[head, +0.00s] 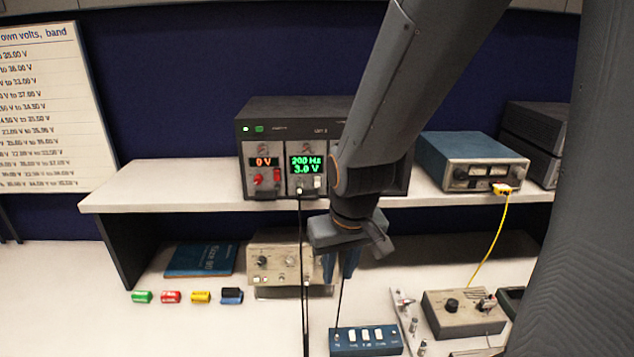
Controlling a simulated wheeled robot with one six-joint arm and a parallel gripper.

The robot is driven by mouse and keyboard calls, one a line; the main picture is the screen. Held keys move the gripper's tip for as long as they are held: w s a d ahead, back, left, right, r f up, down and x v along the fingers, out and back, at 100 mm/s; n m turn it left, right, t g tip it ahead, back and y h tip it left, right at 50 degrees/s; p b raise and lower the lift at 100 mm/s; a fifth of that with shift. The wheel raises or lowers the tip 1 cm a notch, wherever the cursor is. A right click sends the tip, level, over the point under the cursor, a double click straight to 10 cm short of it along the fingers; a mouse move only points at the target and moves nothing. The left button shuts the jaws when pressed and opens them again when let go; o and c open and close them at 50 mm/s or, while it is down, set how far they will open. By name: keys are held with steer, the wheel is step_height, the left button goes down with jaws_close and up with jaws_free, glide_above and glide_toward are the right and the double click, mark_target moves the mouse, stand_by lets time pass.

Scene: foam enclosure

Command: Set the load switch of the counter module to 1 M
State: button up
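The dark instrument rack (285,110) stands on the shelf. One of its modules (262,172) reads 0 V, and the module (305,170) beside it reads about 200 Hz and 3.0 V. My arm covers the rack's right-middle part, so I cannot tell which module is the counter or read any load switch. My gripper (340,268) points down in front of and below the shelf. Its two fingers stand a little apart with nothing seen between them. It is clear of the rack modules.
A blue box with white switches (366,341) lies below my gripper, with dark cables nearby. A beige unit (285,265), several coloured plugs (200,297) and a grey knob box (462,313) are on the bench. A blue meter (470,160) with a yellow cable sits on the shelf (160,188).

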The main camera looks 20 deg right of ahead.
steer(key=shift+f, duration=0.2)
steer(key=c, duration=0.4)
steer(key=shift+w+f+b, duration=0.1)
steer(key=shift+f+b, duration=0.25)
steer(key=shift+b, duration=0.15)
jaws_close()
steer(key=shift+g, duration=0.6)
steer(key=f+b, duration=0.3)
steer(key=f, duration=0.1)
steer(key=f+b, duration=0.4)
steer(key=w+f+b, duration=0.1)
steer(key=f+b, duration=0.3)
steer(key=shift+f, duration=0.2)
steer(key=shift+s+r, duration=0.1)
steer(key=shift+r, duration=0.05)
steer(key=shift+a, duration=0.15)
